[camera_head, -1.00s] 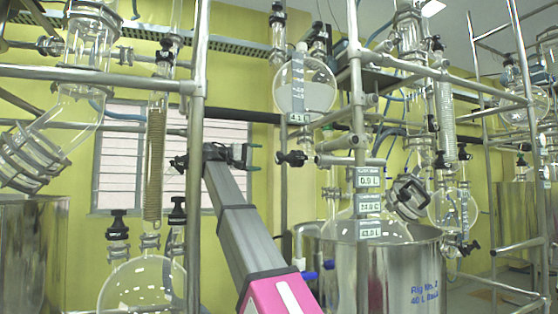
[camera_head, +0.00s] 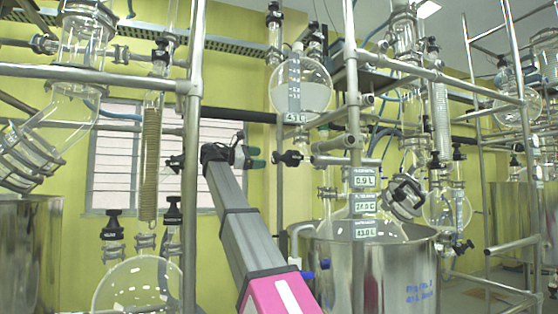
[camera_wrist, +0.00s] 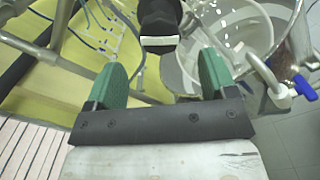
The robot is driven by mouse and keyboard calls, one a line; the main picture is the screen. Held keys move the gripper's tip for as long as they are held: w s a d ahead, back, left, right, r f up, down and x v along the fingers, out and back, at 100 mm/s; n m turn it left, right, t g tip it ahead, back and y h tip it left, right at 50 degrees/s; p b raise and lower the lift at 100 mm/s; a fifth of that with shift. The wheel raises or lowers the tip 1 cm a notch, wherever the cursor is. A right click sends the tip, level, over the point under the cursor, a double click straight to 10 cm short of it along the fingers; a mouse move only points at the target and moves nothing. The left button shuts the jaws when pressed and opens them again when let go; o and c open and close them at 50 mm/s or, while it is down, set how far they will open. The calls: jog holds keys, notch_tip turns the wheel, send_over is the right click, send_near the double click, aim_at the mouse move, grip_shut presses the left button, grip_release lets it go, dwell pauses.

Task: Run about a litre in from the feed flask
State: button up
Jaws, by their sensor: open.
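The feed flask (camera_head: 300,88) is a round glass vessel, partly filled, hanging on the frame at upper centre with a label reading about 4.1 L. Below it is a tap with a black handle (camera_head: 289,158). My gripper (camera_head: 254,157), with green fingertips, is just left of this handle, open and empty. In the wrist view the black handle (camera_wrist: 160,22) lies ahead of the open fingers (camera_wrist: 162,78), roughly between them and apart from them. The reactor vessel (camera_head: 335,222) sits in a steel bath, with labels above reading about 0.9 L, a temperature and 43.0 L.
A steel upright (camera_head: 354,90) and cross rails stand just right of the tap. A second glass rig (camera_head: 85,40) with a metal post (camera_head: 193,150) is at left. A blue-handled valve (camera_wrist: 303,88) shows at right in the wrist view.

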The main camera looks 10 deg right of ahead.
aim_at(272, 158)
jog(key=d, duration=0.3)
jog(key=w+d, duration=0.1)
jog(key=d, duration=0.4)
jog(key=shift+w+d, duration=0.35)
jog(key=c, duration=0.9)
